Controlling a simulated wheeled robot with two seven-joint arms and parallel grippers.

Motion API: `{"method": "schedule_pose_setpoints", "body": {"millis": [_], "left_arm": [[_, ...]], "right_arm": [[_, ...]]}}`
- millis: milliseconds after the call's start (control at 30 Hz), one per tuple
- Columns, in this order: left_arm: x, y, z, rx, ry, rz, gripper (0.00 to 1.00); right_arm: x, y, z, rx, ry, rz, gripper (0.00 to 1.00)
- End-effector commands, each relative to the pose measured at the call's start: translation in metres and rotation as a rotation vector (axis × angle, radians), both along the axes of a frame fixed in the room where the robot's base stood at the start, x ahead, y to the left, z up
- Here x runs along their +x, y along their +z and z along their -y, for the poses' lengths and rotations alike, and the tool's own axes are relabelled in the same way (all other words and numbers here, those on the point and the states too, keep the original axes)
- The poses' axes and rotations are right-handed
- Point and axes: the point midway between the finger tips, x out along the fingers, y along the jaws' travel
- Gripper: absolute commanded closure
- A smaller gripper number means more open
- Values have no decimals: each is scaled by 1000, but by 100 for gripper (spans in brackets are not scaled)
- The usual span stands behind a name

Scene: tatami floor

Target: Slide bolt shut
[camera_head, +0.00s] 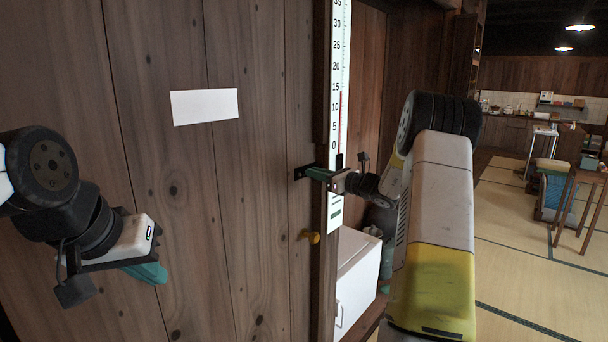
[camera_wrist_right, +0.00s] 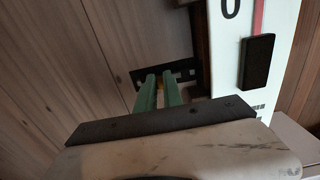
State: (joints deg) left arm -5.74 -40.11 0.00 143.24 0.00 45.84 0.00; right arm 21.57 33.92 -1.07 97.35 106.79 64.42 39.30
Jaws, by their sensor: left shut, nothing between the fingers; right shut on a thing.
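The bolt's black plate (camera_head: 301,173) is on the wooden door (camera_head: 240,200) near its right edge; it also shows in the right wrist view (camera_wrist_right: 188,70), with small holes or slots. My right gripper (camera_head: 315,174) reaches it from the right. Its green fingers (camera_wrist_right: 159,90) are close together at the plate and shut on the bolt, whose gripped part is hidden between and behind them. A black block (camera_wrist_right: 257,62) sits on the white scale strip to the right of the plate. My left gripper (camera_head: 150,272) is shut and empty, in front of the door at lower left.
A white strip with numbers (camera_head: 340,80) runs up the post beside the door. A blank white paper (camera_head: 204,106) is on the door. A white cabinet (camera_head: 356,275) stands right of the post. Tatami floor (camera_head: 505,270) lies open at right.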

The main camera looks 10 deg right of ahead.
Motion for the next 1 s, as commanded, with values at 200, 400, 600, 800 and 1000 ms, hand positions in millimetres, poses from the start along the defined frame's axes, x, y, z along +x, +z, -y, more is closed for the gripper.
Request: {"method": "schedule_pose_setpoints", "body": {"millis": [200,400,600,800,1000], "left_arm": [[0,0,0,0,0,0,100],[0,0,0,0,0,0,100],[0,0,0,0,0,0,100],[0,0,0,0,0,0,100],[0,0,0,0,0,0,100]], "right_arm": [[0,0,0,0,0,0,100],[0,0,0,0,-1,0,100],[0,0,1,0,-1,0,100],[5,0,8,1,-2,1,100],[6,1,10,-1,-6,1,100]]}}
